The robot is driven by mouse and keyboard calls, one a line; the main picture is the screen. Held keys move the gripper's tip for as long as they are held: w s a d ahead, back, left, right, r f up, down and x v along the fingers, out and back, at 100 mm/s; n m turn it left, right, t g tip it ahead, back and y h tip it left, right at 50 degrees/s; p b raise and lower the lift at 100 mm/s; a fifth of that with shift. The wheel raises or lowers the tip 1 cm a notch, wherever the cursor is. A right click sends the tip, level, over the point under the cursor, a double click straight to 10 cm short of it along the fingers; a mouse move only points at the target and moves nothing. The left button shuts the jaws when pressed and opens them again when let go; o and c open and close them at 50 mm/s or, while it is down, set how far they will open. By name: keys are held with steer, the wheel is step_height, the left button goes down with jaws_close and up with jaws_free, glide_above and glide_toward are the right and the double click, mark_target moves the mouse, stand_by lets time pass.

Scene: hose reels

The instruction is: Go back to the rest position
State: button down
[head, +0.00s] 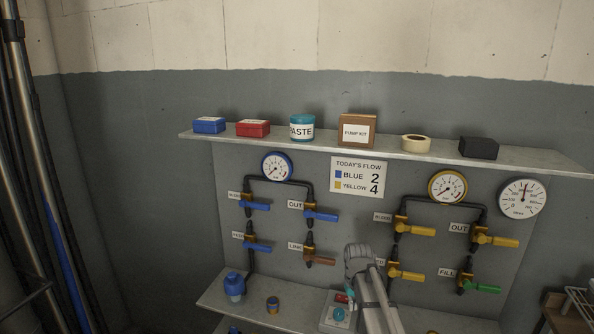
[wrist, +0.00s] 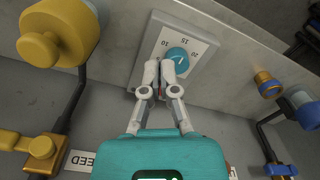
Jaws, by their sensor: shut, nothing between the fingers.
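My gripper (wrist: 167,68) is shut and empty. In the wrist view its fingertips lie just in front of a teal knob (wrist: 181,54) on a pale dial plate (wrist: 200,48) marked with numbers; I cannot tell whether they touch. In the head view my grey arm reaches in from the bottom, and its gripper is partly hidden by the arm. The teal knob (head: 339,314) and dial plate (head: 329,325) show just left of the arm, on the lower shelf (head: 215,299). A small red part (head: 341,298) is beside the knob.
Lever valves, blue (head: 322,215) and yellow (head: 415,276), with a green one (head: 487,288), stick out from the panel around the arm. The upper shelf (head: 365,150) holds boxes, a paste tub (head: 301,128) and tape (head: 416,144). A blue bottle (head: 234,287) stands lower left.

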steer(key=s+r+m+p, duration=0.1)
steer(key=s+r, duration=0.1)
steer(key=s, duration=1.4)
steer(key=shift+s+a+p, duration=0.3)
steer(key=shift+a, duration=0.1)
steer(key=c, duration=1.4)
jaws_free()
